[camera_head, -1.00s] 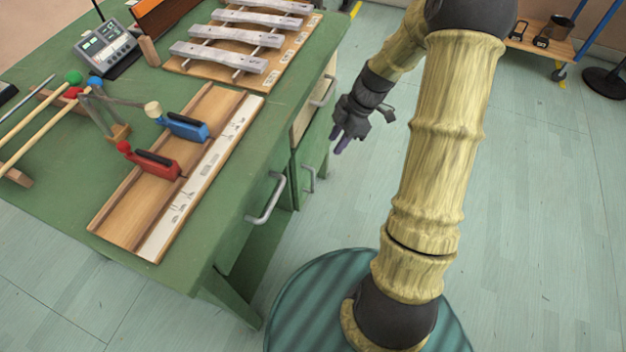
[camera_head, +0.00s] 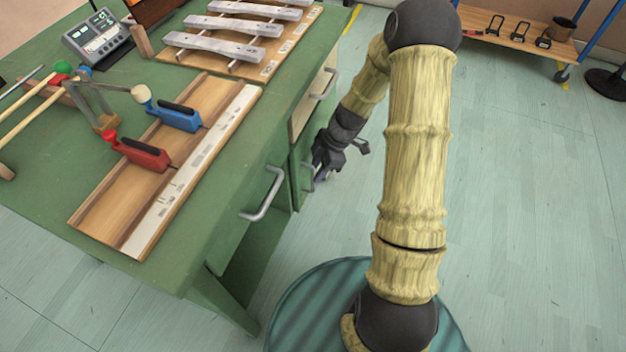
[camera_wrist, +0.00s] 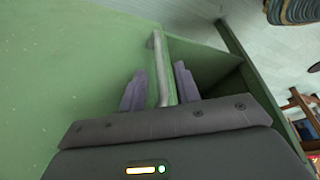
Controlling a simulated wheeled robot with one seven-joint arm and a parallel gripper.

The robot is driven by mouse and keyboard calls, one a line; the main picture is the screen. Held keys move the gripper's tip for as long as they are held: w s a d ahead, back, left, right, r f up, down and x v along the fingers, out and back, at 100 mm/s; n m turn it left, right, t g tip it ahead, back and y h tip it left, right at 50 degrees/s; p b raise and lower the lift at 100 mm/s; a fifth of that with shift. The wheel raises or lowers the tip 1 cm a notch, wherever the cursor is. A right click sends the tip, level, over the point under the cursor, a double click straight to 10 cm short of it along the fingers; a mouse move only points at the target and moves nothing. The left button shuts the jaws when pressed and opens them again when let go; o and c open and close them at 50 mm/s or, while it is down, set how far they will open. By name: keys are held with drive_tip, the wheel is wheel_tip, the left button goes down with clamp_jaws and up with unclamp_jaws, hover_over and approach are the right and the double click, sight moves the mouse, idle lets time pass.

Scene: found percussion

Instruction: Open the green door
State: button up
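The green door (camera_head: 300,165) is the panel below the pale drawer front on the bench's side. In the wrist view the flat green door (camera_wrist: 80,60) fills the left, with its grey bar handle (camera_wrist: 162,70) upright near its edge. My gripper (camera_head: 319,178) is at the door's handle in the head view, covering part of it. In the wrist view my gripper (camera_wrist: 160,90) has its two purple fingers apart, one on each side of the handle, with gaps visible between fingers and bar. The door looks flush in the head view.
The green bench (camera_head: 60,160) carries a wooden track with red (camera_head: 148,155) and blue (camera_head: 180,117) blocks, and a metal-bar xylophone (camera_head: 232,47). Another handle (camera_head: 263,195) sticks out nearer me. A low wooden cart (camera_head: 500,30) stands far back.

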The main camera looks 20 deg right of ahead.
sight(313, 190)
drive_tip(key=shift+b+x, duration=0.5)
drive_tip(key=shift+x, duration=1.4)
clamp_jaws()
